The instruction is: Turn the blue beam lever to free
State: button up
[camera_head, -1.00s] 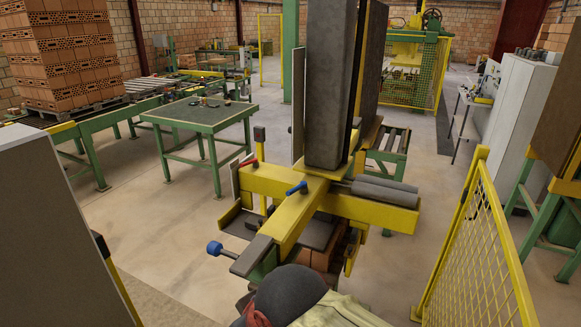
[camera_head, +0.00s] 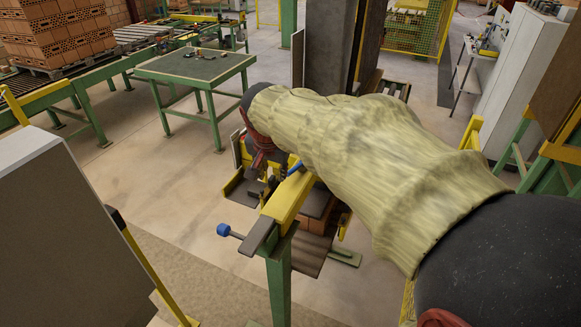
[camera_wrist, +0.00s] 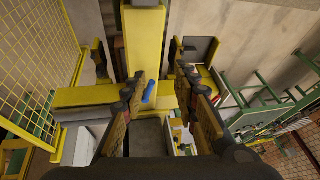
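The blue beam lever (camera_head: 294,168) shows as a small blue end on the yellow beam (camera_head: 288,199), partly hidden by my arm in the head view. In the wrist view the blue lever (camera_wrist: 150,92) lies between the two fingers, closer to the left one, above the yellow beam (camera_wrist: 143,45). My gripper (camera_wrist: 160,76) is open, with a wide gap between its fingers. I cannot tell whether the left finger touches the lever. In the head view my gripper (camera_head: 262,178) is beside the lever, dark and partly hidden.
A blue ball knob (camera_head: 223,229) sticks out left of the beam. A grey column (camera_head: 330,50) stands behind my arm. A green table (camera_head: 195,66) is at the back left, a grey cabinet (camera_head: 70,230) at the front left. A yellow mesh fence (camera_wrist: 40,60) is at the wrist view's left.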

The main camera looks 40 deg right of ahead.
aim_at(291, 170)
jog(key=w+d+f+m, duration=0.1)
jog(key=d+f, duration=0.2)
jog(key=w+d+f+m, duration=0.1)
jog(key=w+d+f, duration=0.1)
jog(key=d+f, duration=0.1)
jog(key=w+d+f+m+p, duration=0.1)
jog(key=w+d+f, duration=0.1)
jog(key=d, duration=0.3)
jog(key=shift+f+m+g+h, duration=0.4)
jog(key=shift+f, duration=0.1)
jog(key=shift+c, duration=1.2)
grip_shut()
